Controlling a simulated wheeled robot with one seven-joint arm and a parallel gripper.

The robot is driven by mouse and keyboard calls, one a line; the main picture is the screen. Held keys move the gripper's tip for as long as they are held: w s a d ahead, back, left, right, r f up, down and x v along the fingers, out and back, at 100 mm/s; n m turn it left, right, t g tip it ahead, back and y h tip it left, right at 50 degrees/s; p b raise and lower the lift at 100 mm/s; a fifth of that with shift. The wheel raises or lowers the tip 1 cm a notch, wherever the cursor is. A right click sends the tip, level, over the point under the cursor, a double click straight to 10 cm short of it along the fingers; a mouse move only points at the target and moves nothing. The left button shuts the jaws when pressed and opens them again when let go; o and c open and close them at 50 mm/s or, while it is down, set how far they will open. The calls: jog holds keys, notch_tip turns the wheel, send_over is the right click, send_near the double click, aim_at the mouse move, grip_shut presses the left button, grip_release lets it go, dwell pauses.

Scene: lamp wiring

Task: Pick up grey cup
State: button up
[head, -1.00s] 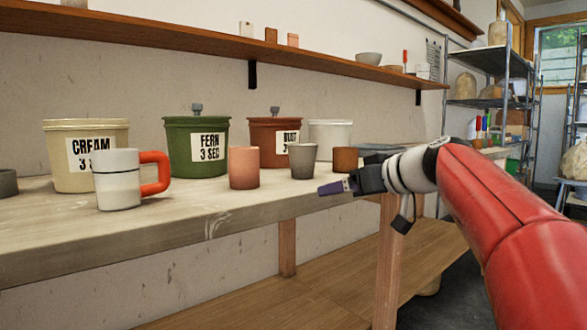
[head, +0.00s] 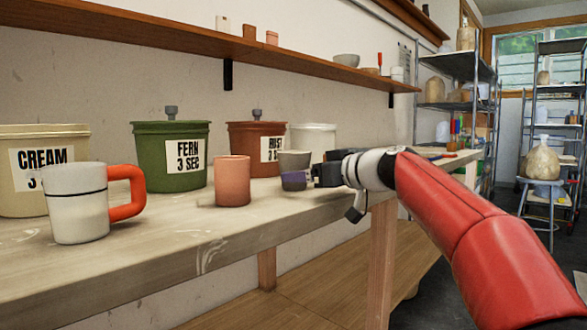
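The fingers hide part of the cup. I cannot tell whether they touch it or are only in front of it, nor whether they are open or shut.
A pink cup (head: 232,181) stands just left of the grey cup. A white mug with an orange handle (head: 78,205) is farther left. Cream (head: 22,195), green (head: 165,160) and rust (head: 250,140) buckets and a white bucket (head: 315,139) line the back. A wall shelf (head: 180,45) runs above.

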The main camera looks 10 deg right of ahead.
jog(key=shift+x, duration=1.05)
jog(key=c, duration=1.2)
jog(key=shift+r, duration=0.1)
jog(key=shift+c, duration=0.7)
